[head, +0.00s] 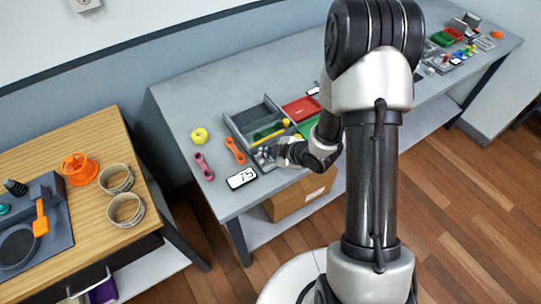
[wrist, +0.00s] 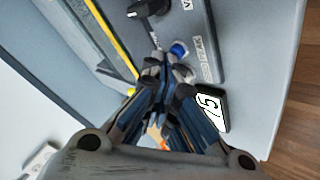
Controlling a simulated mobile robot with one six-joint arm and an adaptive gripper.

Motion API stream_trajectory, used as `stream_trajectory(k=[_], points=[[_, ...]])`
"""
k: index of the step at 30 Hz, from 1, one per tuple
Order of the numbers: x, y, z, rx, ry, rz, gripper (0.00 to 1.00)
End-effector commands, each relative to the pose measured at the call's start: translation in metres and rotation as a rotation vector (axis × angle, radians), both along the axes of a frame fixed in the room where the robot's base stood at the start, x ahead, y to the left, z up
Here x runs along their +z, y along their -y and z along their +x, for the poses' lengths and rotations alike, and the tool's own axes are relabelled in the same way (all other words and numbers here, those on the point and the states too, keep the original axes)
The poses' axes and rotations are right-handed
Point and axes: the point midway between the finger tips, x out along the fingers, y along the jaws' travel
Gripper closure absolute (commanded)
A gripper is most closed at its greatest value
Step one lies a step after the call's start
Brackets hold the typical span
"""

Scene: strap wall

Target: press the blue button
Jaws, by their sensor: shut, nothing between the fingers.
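The blue button (wrist: 179,49) shows in the wrist view on a grey panel (wrist: 206,62), just beyond my fingertips and partly covered by them. My gripper (wrist: 168,68) is shut and empty, its fingertips close together beside the button. I cannot tell whether they touch it. In the head view my gripper (head: 268,156) is low over the front of the grey table, by the grey tray. The blue button cannot be made out there, behind my gripper.
A black knob (wrist: 149,7) sits on the same panel. A display reading 75 (head: 242,178) lies near the table's front edge. An orange link (head: 235,150), a pink link (head: 204,166), a yellow ring (head: 200,135) and a grey tray (head: 239,118) are nearby.

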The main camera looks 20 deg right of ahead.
Motion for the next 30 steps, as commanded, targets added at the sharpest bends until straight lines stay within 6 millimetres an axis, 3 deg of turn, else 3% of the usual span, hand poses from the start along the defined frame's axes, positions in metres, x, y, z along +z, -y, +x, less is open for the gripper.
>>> stream_trajectory(k=[8,20,30], points=[[0.015,0.000,0.000,0.000,0.000,0.000,1.00],[0.017,0.000,0.000,0.000,0.000,0.000,1.00],[0.048,0.000,0.000,0.000,0.001,-0.001,1.00]])
